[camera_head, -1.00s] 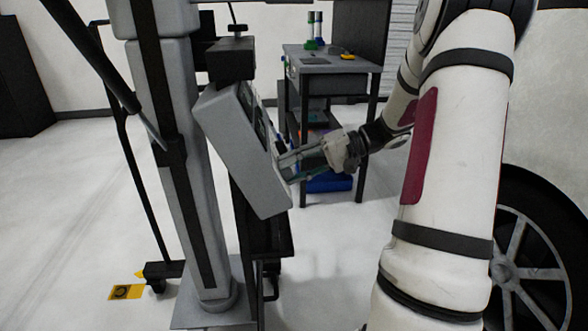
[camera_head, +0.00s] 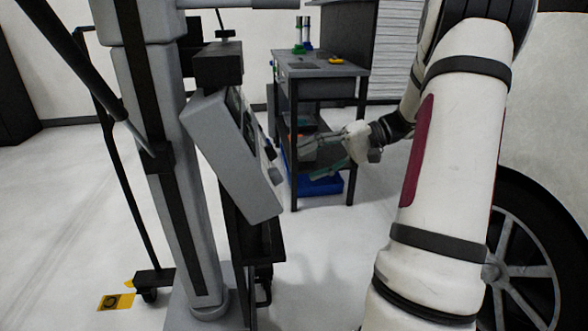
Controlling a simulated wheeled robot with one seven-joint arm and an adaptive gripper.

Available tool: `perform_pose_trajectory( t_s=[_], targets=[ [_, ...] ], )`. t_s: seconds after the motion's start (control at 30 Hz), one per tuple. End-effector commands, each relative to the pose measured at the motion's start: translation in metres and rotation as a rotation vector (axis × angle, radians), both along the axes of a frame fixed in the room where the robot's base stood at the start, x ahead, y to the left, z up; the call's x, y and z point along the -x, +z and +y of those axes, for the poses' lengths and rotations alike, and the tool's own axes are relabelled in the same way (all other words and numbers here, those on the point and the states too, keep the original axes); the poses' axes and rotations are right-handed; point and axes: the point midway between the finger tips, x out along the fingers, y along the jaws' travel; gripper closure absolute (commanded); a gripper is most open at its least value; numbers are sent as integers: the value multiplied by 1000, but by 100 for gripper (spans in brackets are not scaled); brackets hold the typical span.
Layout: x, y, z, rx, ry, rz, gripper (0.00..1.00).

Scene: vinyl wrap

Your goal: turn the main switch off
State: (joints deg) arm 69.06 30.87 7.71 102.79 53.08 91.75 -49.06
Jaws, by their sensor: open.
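The grey control box (camera_head: 232,154) is mounted tilted on the machine's column, left of centre. Its front faces right and away, so I see it nearly edge-on. A few dark knobs (camera_head: 270,150) stick out from that front; I cannot tell which is the main switch or how it is set. My gripper (camera_head: 318,156) is to the right of the box, apart from its front, with open fingers pointing left toward it. Nothing shows between the fingers.
A workbench (camera_head: 325,72) with shelves and a blue bin (camera_head: 318,184) stands behind my gripper. The grey column (camera_head: 178,190) rises left of the box. A large wheel (camera_head: 525,265) stands at the right. The floor between is clear.

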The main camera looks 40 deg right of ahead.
Motion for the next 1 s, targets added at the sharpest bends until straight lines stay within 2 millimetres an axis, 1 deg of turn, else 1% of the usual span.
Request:
perform_pose_trajectory(
  t_s=[0.03,0.1,0.2,0.33,1.0],
  targets=[
    [5,3,-8,1,-2,0,44],
    [11,7,-16,1,-1,0,44],
    [17,12,-26,1,-1,0,44],
    [22,15,-32,1,0,1,44],
    [23,16,-31,2,6,4,44]
  ],
)
